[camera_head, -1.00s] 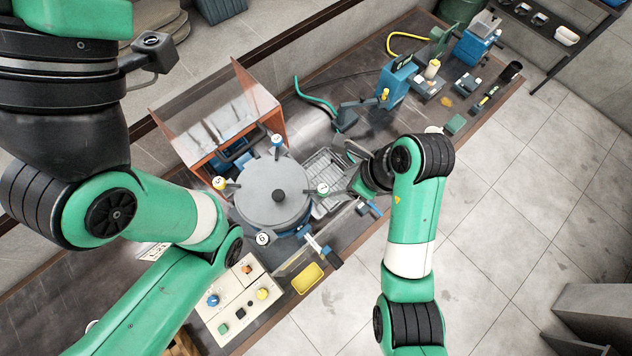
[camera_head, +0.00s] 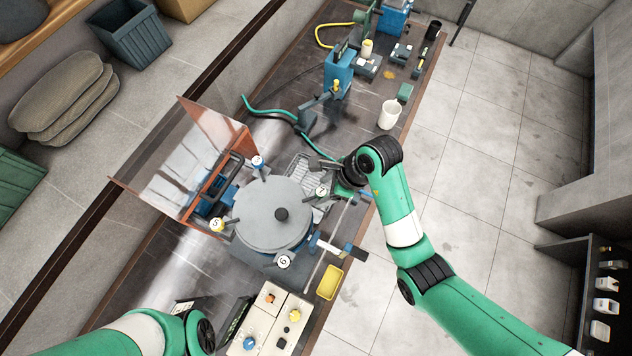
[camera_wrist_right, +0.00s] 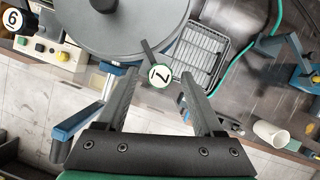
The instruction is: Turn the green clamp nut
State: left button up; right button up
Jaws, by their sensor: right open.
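The green clamp nut (camera_head: 321,191) has a pale green cap with a dark number and sits at the right rim of the round grey lid (camera_head: 258,212). In the right wrist view the nut (camera_wrist_right: 160,76) shows between the two finger ends, with a dark arm reaching toward the lid. My right gripper (camera_head: 338,188) is beside the nut on its right; its fingers (camera_wrist_right: 158,88) are open and apart. I cannot tell whether they touch the nut. My left arm shows at the bottom left, but its gripper is out of view.
A wire rack (camera_wrist_right: 200,52) is close to the right fingers.

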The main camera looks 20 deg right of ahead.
grip_shut()
dwell(0.3)
jog(key=shift+n, duration=0.3)
jog(key=n, duration=0.1)
jog(key=n+g, duration=0.1)
jog(key=n, duration=0.1)
jog(key=shift+w+d+y, duration=0.1)
jog(key=shift+w+y, duration=0.1)
jog(key=shift+y, duration=0.1)
jog(key=n+g, duration=0.1)
jog(key=n, duration=0.1)
jog(key=n+g, duration=0.1)
jog(key=n, duration=0.1)
jog(key=n+g, duration=0.1)
jog(key=n, duration=0.1)
jog(key=shift+w+n+b, duration=0.25)
jog(key=shift+n+b, duration=0.15)
jog(key=n+g, duration=0.1)
jog(key=n, duration=0.1)
jog(key=shift+w+n, duration=0.1)
jog(key=shift+n, duration=0.3)
jog(key=shift+a+n+g+h+b, duration=0.1)
jog(key=shift+n+g+h+b, duration=0.3)
jog(key=shift+n, duration=0.55)
jog(key=shift+a+n+g+h+b, duration=0.1)
jog(key=shift+n+g+h+b, duration=0.15)
jog(key=shift+n+b, duration=0.5)
jog(key=shift+n, duration=0.3)
